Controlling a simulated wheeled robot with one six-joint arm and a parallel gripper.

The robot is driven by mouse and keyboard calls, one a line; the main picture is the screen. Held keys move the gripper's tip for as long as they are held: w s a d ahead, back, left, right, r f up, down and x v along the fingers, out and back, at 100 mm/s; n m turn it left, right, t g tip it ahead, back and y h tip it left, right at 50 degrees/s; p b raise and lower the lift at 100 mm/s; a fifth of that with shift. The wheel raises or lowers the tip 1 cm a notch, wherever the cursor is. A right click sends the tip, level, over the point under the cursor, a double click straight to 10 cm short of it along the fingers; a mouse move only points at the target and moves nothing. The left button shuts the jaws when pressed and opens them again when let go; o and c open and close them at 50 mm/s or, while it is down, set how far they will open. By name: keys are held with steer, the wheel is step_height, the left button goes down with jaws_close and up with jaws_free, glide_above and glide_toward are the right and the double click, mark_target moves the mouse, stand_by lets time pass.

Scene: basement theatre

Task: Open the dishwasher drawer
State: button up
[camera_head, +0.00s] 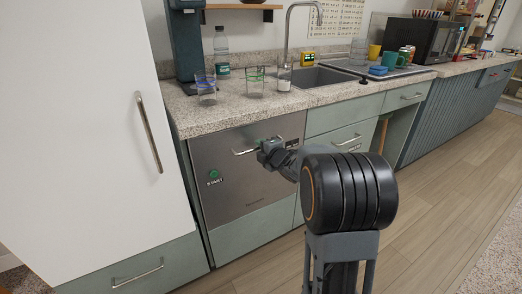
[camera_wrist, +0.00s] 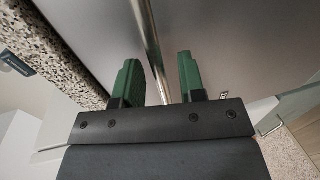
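The dishwasher drawer (camera_head: 232,182) has a stainless steel front with a green START mark, below the counter at the left. Its front is flush with the cabinets, so it stands closed. A horizontal bar handle (camera_head: 243,152) runs near its top, and its right part is hidden by my gripper (camera_head: 266,152). In the wrist view, the handle (camera_wrist: 150,35) passes between the two green fingers of my gripper (camera_wrist: 158,65). The fingers are apart, one on each side of the bar, with a gap showing on both sides.
A tall white door (camera_head: 85,120) with a vertical handle stands close at the left. Glasses (camera_head: 206,88) and a bottle (camera_head: 222,50) stand on the speckled counter (camera_head: 225,115) above the dishwasher. Green drawers (camera_head: 345,138) continue to the right. The wooden floor (camera_head: 440,170) is clear at the right.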

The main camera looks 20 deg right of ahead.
steer(key=shift+w+a+f, duration=0.1)
steer(key=shift+w, duration=0.35)
steer(key=shift+c, duration=0.4)
jaws_close()
